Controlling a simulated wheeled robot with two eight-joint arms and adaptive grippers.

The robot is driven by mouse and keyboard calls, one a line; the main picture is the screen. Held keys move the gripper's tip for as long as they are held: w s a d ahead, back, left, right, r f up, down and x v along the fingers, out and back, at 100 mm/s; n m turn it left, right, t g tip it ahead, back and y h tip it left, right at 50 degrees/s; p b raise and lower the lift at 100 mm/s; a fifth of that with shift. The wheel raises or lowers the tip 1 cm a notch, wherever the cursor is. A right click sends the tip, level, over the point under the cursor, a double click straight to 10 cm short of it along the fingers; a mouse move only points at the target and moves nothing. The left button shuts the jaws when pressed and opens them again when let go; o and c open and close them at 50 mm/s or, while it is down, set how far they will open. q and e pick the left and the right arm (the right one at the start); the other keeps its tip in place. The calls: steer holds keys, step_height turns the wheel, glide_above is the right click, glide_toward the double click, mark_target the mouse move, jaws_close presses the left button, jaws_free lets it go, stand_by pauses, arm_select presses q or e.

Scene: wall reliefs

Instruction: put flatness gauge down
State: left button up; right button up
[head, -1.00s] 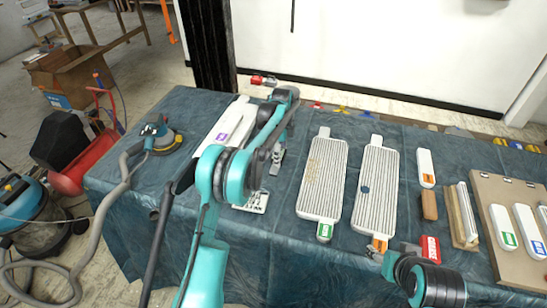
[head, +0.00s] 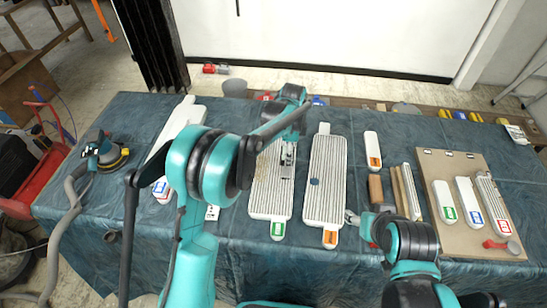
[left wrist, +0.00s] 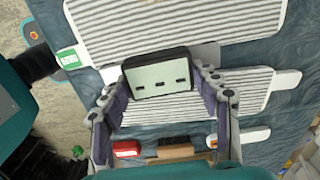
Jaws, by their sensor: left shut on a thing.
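My left gripper (left wrist: 166,88) is shut on the flatness gauge (left wrist: 158,76), a dark-framed block with a pale face and three dark slots. In the head view my left gripper (head: 288,150) is over the ribbed panel with the green tag (head: 268,195), mostly hidden by my arm. In the left wrist view the gauge overlaps the near edge of that panel (left wrist: 185,28) and the gap beside the orange-tagged panel (head: 325,185). Whether it touches a surface cannot be told. My right gripper (head: 354,217) is low beside the orange-tagged panel; its fingers are too small to judge.
A brown block (head: 376,189), a white orange-tagged piece (head: 373,150) and a tan board (head: 440,195) with several pieces lie to the right. A white panel (head: 178,128) and a sander (head: 105,153) are at left. The blue cloth (head: 75,205) has bare room at left.

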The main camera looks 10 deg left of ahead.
arm_select(q)
steer(key=shift+s+a+f, duration=0.15)
steer(key=w+a+f+b, duration=0.1)
steer(key=a+f, duration=0.1)
steer(key=a, duration=0.1)
steer(key=w+a+f+b, duration=0.1)
steer(key=w+a+f, duration=0.1)
steer(key=a, duration=0.1)
steer(key=w+a+f+b, duration=0.1)
steer(key=a+f, duration=0.2)
steer(key=shift+w+a, duration=0.35)
steer(key=shift+a, duration=0.05)
steer(key=shift+f+b, duration=0.65)
steer(key=shift+f, duration=1.15)
steer(key=shift+f, duration=0.15)
steer(key=o, duration=1.4)
steer(key=shift+c, duration=0.2)
